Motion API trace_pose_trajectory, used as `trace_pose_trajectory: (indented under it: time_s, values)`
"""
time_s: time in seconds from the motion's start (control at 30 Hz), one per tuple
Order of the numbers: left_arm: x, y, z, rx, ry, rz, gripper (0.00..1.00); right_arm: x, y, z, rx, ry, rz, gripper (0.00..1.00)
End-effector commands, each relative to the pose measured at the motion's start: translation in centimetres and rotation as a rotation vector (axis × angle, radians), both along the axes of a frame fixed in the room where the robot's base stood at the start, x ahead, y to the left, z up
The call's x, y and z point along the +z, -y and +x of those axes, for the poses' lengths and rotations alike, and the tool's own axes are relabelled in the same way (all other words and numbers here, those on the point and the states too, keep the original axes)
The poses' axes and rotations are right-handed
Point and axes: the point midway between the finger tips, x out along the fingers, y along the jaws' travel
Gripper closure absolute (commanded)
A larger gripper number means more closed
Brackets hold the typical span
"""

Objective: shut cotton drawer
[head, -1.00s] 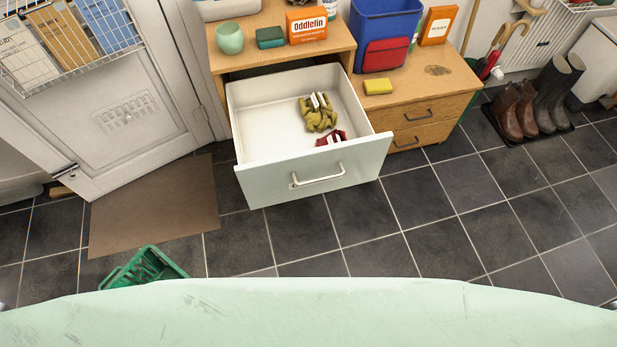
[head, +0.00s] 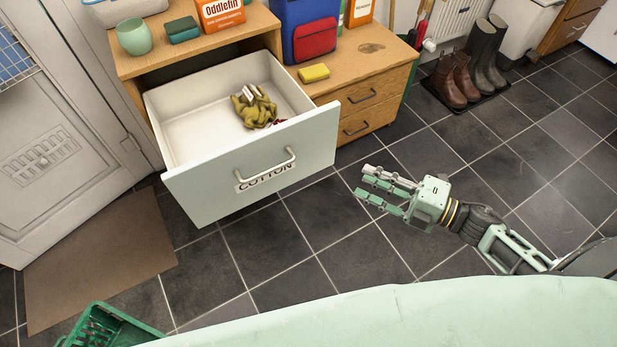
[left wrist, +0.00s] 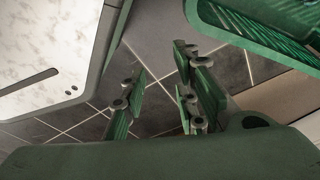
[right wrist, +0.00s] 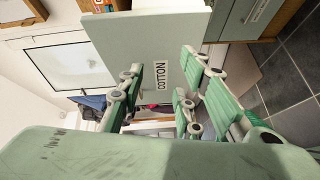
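The cotton drawer (head: 262,186) is pulled well out of the wooden cabinet, its pale front labelled COTTON below a white bar handle (head: 266,167). Olive-green gloves (head: 254,106) and a partly hidden dark red item lie inside it. My right gripper (head: 366,183) is open and empty, to the right of the drawer front and apart from it. In the right wrist view the drawer front (right wrist: 150,60) shows ahead, beyond the open fingers. My left gripper (left wrist: 160,100) shows only in the left wrist view, open over the floor tiles, with nothing between its fingers.
A green crate (head: 108,328) stands on the floor at the lower left, near a brown mat (head: 98,262). A lower wooden unit (head: 372,103) with drawers stands right of the cotton drawer. Boots (head: 463,75) stand on a tray farther right. Floor in front of the drawer is clear.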

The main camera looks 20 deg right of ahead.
Motion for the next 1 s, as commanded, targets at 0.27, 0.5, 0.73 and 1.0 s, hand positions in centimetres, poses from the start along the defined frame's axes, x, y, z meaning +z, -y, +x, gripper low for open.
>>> trace_pose_trajectory:
  time_s: [0.27, 0.5, 0.73, 1.0]
  values:
    - [0.1, 0.2, 1.1, 0.002, 0.008, -0.001, 0.72, 3.7, -4.3, -3.3, 0.254, 0.174, -0.078, 0.95]
    - [0.2, 0.2, 1.1, 0.002, 0.008, -0.001, 0.72, 3.9, -7.7, -1.2, 0.25, 0.177, -0.073, 1.0]
    - [-0.2, 0.1, 0.7, 0.001, 0.004, 0.0, 0.72, 3.9, -12.0, 1.4, 0.248, 0.175, -0.073, 1.0]
    - [0.0, 0.2, 1.1, 0.001, 0.011, -0.001, 0.72, 3.7, -13.3, 4.7, 0.247, 0.172, -0.075, 1.0]
